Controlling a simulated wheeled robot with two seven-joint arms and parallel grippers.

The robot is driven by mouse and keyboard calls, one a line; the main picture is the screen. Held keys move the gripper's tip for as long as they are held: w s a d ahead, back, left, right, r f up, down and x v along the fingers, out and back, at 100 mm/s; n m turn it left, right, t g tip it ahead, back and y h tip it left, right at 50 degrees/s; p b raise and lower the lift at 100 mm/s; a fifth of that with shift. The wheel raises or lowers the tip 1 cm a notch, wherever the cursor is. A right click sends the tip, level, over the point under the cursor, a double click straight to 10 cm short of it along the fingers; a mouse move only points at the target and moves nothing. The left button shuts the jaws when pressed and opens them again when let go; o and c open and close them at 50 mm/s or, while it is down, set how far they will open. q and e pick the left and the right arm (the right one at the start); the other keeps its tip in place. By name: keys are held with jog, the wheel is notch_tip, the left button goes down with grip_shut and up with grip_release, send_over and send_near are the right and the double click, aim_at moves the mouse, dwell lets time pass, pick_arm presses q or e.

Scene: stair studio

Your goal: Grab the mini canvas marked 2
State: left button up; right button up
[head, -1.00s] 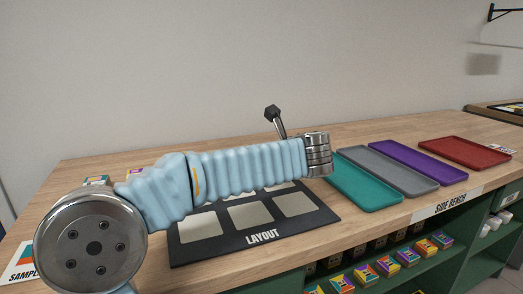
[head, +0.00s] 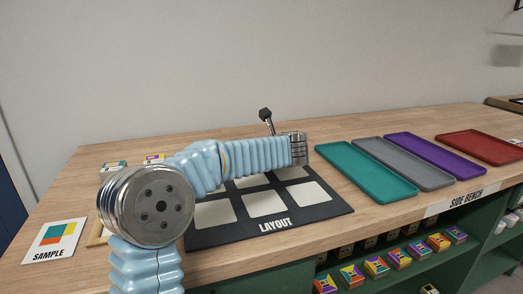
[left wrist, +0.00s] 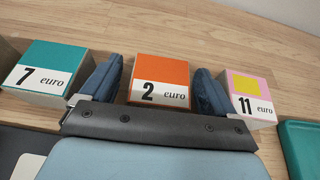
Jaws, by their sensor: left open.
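The mini canvas marked 2 (left wrist: 163,70) has an orange top and a white label reading "2 euro" in the left wrist view. My left gripper (left wrist: 157,78) is open, with one dark blue finger on each side of this canvas and a small gap on both sides. Contact is not visible. In the head view my left arm reaches across the bench; its gripper and the canvas marked 2 cannot be made out there. My right gripper is not in view.
The canvas marked 7 (left wrist: 45,68) stands left of the fingers, and the canvas marked 11 (left wrist: 250,95) close on the right. The black layout board (head: 320,210) lies below my arm. A teal tray (head: 366,172) and other trays are to the right. A sample card (head: 55,241) lies left.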

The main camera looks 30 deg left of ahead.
pick_arm(q)
jog(key=c, duration=1)
jog(key=shift+c, duration=0.2)
jog(key=shift+r, duration=0.15)
